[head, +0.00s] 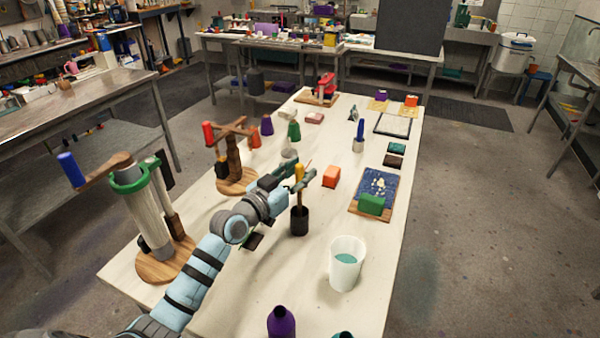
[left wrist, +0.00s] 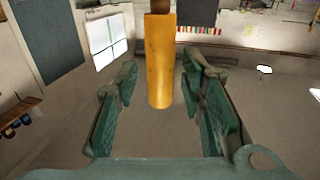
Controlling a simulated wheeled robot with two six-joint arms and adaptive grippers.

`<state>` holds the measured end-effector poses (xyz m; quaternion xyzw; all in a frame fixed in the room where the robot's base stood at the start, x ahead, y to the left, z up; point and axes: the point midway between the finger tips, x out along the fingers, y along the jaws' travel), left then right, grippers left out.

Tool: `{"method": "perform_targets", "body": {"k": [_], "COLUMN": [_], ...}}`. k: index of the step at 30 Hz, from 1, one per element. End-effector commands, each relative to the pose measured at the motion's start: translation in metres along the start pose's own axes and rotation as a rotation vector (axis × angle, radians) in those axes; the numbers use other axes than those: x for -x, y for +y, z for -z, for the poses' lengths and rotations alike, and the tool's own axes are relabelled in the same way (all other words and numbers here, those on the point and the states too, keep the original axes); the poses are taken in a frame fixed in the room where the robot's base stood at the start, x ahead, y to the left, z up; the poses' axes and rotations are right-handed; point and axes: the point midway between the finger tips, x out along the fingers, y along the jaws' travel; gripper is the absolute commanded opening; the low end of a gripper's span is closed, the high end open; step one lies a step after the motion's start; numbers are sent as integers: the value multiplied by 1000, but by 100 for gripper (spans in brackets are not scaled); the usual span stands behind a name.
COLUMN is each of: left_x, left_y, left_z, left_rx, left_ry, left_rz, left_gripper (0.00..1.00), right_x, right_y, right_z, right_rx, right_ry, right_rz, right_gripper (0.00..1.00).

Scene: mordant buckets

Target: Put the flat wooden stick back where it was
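A stick with a yellow handle (head: 299,172) stands upright in a small black cup (head: 299,222) on the long pale table (head: 262,290). Its lower end is hidden in the cup. My left gripper (head: 302,184) is at the handle, above the cup. In the left wrist view the yellow handle (left wrist: 160,62) lies between the fingers of my left gripper (left wrist: 162,75), with a gap showing on both sides. A brown part shows at the picture's top edge. I cannot tell whether the stick is flat. My right gripper is not in view.
A white bucket with teal liquid (head: 346,262) stands to the right in front of the cup. An orange block (head: 331,176) lies just beyond. Wooden-based stands (head: 160,262) are on the left, near my arm. A green block (head: 371,204) lies on a board at right.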

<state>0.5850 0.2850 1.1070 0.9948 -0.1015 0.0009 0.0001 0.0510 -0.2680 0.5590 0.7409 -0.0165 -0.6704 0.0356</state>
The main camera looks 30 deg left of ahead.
Motion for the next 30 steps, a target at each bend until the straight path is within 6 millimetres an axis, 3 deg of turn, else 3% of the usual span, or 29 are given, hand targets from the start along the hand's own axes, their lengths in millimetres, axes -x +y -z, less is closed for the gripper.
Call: {"method": "perform_targets", "body": {"k": [7, 14, 21, 30], "left_x": [3, 53, 109, 120], "left_y": [0, -1, 0, 0], "left_z": [4, 5, 8, 3], "left_rx": [-1, -5, 0, 1], "left_ry": [-1, -6, -5, 0], "left_rz": [0, 1, 1, -1], "left_gripper": [36, 36, 36, 36], "right_x": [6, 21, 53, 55], "right_y": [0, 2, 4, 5], "right_z": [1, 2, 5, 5], "right_rx": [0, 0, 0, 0], "right_ry": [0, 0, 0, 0], "right_rz": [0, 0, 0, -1], "right_gripper": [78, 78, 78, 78]}}
